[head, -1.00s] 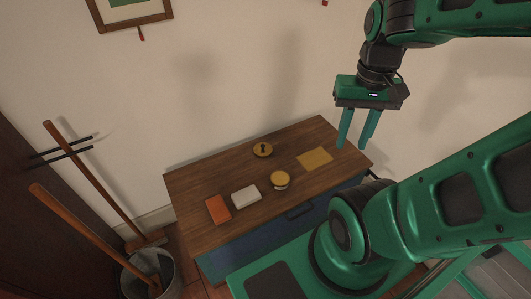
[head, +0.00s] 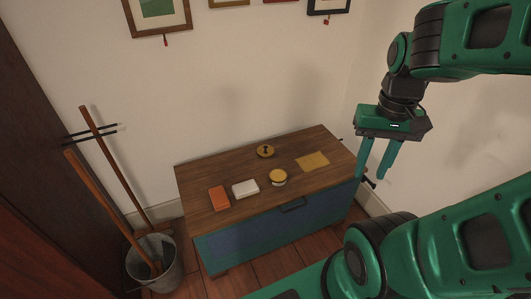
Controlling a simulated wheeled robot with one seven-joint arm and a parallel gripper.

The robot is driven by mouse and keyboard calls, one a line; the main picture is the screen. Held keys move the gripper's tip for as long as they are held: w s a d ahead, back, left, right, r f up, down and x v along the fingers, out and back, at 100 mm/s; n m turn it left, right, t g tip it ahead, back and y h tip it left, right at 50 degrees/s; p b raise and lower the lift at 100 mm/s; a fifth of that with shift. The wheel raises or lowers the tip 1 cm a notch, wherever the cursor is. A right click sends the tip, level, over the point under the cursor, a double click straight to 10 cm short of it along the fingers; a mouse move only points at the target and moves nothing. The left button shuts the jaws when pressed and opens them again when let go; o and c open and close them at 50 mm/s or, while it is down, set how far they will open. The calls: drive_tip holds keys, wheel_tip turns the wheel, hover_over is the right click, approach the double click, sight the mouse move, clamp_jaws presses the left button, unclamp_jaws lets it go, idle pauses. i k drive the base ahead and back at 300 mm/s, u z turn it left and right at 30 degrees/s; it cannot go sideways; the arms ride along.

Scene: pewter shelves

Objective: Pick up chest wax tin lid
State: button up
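An orange block (head: 219,198), a white block (head: 245,189) and a yellow cloth or sheet (head: 313,162) lie on the chest. The blue drawer front (head: 250,236) is shut. A metal bucket (head: 155,264) and wooden-handled tools (head: 115,165) stand at left. The wall is behind.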

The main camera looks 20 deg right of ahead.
sight(263, 151)
drive_tip(key=z, duration=0.25)
drive_tip(key=i, duration=1.05)
drive_tip(key=z, duration=0.1)
